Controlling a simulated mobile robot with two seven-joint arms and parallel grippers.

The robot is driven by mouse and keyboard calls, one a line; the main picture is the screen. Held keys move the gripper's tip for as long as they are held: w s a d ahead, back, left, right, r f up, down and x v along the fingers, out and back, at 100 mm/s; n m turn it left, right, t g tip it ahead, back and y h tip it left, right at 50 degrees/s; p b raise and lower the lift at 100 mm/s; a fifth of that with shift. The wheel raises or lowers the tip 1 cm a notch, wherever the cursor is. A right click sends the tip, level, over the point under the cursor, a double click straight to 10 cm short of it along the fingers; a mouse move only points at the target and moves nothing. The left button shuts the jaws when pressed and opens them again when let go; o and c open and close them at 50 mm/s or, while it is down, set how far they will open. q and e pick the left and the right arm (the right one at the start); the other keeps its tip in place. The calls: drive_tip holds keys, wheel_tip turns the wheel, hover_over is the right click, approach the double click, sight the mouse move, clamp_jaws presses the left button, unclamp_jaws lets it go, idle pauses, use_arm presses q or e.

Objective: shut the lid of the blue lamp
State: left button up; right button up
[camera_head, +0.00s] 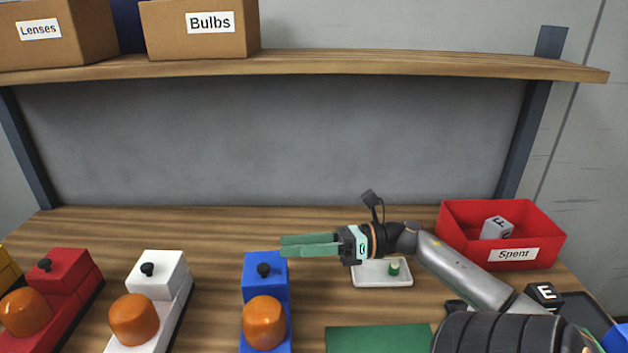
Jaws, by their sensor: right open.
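The blue lamp (250,321) stands at the front centre of the bench, with an orange dome (264,322) on its near part. Its lid (252,266), a blue block top with a black knob, is at the lamp's far end and looks down flat, though I cannot tell whether it is fully shut. My right gripper (281,246) reaches in from the right with green fingers pointing left. It is open and empty, with its tips by the lid's far right corner; contact cannot be made out. My left gripper is out of view.
A white lamp (159,276) and a red lamp (72,265) stand to the left. A white tray (366,281) with a green-based part and a red Spent bin (462,240) are to the right. A green mat (378,340) lies in front. A shelf (400,64) spans above.

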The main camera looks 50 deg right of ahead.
drive_tip(key=shift+v, duration=1.75)
